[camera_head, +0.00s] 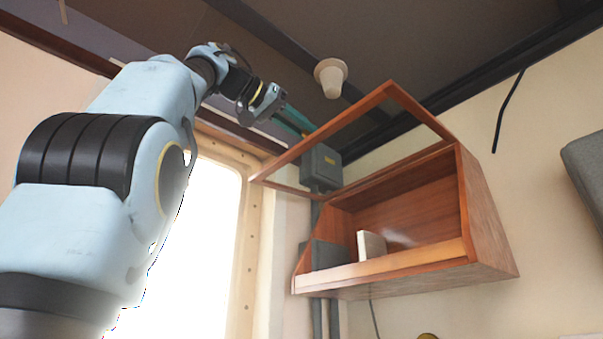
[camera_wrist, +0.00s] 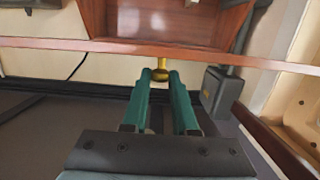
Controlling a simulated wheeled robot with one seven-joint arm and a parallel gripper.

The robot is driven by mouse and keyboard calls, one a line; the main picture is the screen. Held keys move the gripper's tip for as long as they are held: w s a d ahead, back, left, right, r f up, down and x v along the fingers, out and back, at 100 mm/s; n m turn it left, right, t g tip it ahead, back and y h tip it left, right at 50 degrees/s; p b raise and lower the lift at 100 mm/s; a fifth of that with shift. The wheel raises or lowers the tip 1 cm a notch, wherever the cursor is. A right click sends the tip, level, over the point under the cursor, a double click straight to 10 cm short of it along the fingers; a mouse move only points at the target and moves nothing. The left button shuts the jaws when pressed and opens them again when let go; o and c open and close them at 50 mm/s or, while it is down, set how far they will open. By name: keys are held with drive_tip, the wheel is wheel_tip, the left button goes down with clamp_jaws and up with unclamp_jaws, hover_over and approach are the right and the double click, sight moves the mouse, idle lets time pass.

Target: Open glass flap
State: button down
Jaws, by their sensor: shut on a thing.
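The glass flap (camera_head: 295,153) is a wooden frame, raised and tilted up from the top edge of a wooden wall cabinet (camera_head: 485,220), so the cabinet front is open. In the wrist view the flap's wooden edge (camera_wrist: 60,44) crosses the picture beyond the fingertips. A small brass knob (camera_wrist: 161,78) sits at that edge between the teal fingers. My gripper (camera_wrist: 160,76) is shut on this knob. In the head view my gripper (camera_head: 305,127) is at the raised edge of the flap; the knob cannot be made out there.
A pale block (camera_head: 371,246) stands inside the cabinet. A grey electrical box (camera_head: 322,167) with conduits is on the wall behind the flap. A cone-shaped ceiling fixture (camera_head: 331,77) hangs above. A bright window (camera_head: 205,235) is left, and a grey object (camera_head: 587,165) is at the right edge.

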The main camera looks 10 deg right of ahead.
drive_tip(key=shift+r, duration=0.25)
drive_tip(key=c, duration=0.7)
unclamp_jaws()
drive_tip(key=shift+f, duration=0.1)
drive_tip(key=shift+v, duration=5.35)
